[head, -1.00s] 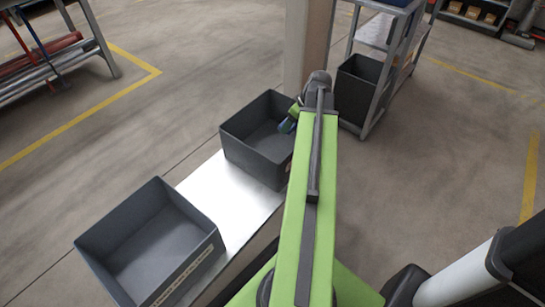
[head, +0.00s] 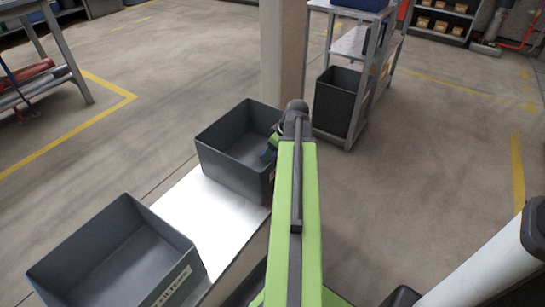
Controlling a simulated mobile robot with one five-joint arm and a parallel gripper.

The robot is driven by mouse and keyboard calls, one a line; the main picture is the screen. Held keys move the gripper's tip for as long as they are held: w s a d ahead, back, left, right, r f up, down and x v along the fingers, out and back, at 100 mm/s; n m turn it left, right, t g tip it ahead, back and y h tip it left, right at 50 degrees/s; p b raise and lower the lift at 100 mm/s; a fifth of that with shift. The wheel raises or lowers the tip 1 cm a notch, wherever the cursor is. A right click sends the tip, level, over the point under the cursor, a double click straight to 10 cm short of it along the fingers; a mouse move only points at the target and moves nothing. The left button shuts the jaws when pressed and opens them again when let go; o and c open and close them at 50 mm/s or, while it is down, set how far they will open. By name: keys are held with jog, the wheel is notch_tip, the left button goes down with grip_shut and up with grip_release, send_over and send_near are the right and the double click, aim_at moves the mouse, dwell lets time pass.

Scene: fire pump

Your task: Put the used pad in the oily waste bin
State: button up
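Two dark grey open-topped bins stand on a pale bench. The far bin (head: 218,166) is at the centre left, and a bit of red marking shows on its right side, mostly hidden by my arm. The near bin (head: 75,262) is at the lower left and carries a pale label whose readable part looks like "FILTERS". The visible floors of both bins look empty. I cannot see the used pad.
A pale post (head: 284,60) stands behind the far bin. A metal shelf cart (head: 372,75) with a dark bin (head: 337,102) is to its right. The bare bench top (head: 205,215) lies between the two bins. Open floor spreads to the right.

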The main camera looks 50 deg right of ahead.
jog(key=shift+f, duration=0.15)
jog(key=o, duration=1.2)
jog(key=shift+r, duration=0.2)
jog(key=shift+r, duration=0.2)
jog(key=p+v, duration=1.1)
jog(key=shift+s+r, duration=0.15)
jog(key=shift+r, duration=0.25)
